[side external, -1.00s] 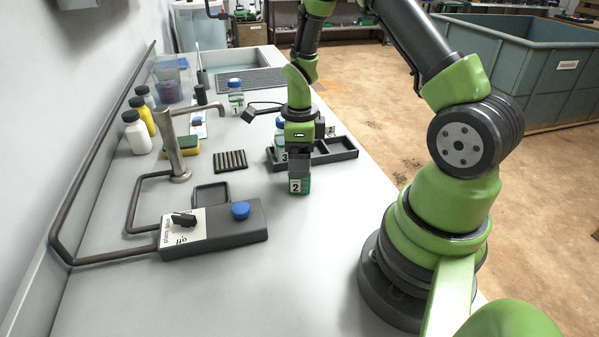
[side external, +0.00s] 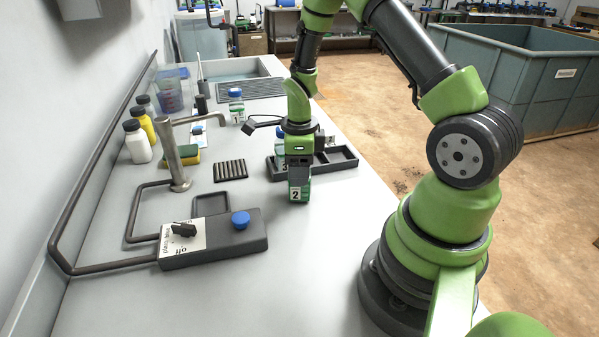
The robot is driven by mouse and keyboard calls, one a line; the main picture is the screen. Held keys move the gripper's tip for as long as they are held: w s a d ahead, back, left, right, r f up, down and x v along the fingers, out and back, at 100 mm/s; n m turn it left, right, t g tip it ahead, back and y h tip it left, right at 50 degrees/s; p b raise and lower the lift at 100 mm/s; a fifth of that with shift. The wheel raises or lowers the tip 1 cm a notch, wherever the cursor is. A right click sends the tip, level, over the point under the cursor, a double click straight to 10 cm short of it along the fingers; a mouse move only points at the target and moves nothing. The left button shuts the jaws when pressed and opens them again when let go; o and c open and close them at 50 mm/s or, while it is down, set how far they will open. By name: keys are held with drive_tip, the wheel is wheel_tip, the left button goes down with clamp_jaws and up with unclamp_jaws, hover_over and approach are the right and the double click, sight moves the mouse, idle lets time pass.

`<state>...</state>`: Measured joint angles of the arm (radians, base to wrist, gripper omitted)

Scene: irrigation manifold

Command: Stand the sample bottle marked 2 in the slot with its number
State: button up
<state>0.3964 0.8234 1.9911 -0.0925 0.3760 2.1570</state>
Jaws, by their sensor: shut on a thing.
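The sample bottle marked 2 (side external: 299,193) is green with a white number label and hangs upright below my gripper (side external: 299,174). My gripper is shut on its upper part and hides its top. I cannot tell whether its base touches the bench. The dark slotted rack (side external: 342,160) lies just behind and to the right of it, with empty compartments at its right end. The bottle marked 3 (side external: 281,160) is at the rack's left end, partly hidden by my gripper. The slot numbers cannot be read.
A blue-capped bottle (side external: 236,106) stands farther back near the sink grate (side external: 250,88). A grey control box (side external: 213,240) with a blue knob, a metal tap (side external: 173,155) and a ribbed black mat (side external: 230,170) lie to the left. The bench in front of the bottle is clear.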

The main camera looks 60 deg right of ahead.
drive_tip(key=r, duration=0.6)
drive_tip(key=d+r, duration=0.1)
drive_tip(key=r, duration=0.2)
drive_tip(key=shift+w+d+r, duration=0.1)
drive_tip(key=shift+w, duration=0.05)
drive_tip(key=s+d+m, duration=0.2)
drive_tip(key=d+m, duration=0.3)
drive_tip(key=d, duration=1)
drive_tip(key=shift+m, duration=0.3)
drive_tip(key=shift+s+d+f, duration=0.1)
drive_tip(key=shift+d+f, duration=0.1)
drive_tip(key=shift+f, duration=1.3)
drive_tip(key=shift+d+f, duration=0.2)
drive_tip(key=shift+f, duration=1.3)
drive_tip(key=shift+s+d+f, duration=0.1)
drive_tip(key=shift+d+f, duration=0.1)
drive_tip(key=shift+f, duration=1.3)
drive_tip(key=o, duration=1)
drive_tip(key=shift+f, duration=0.1)
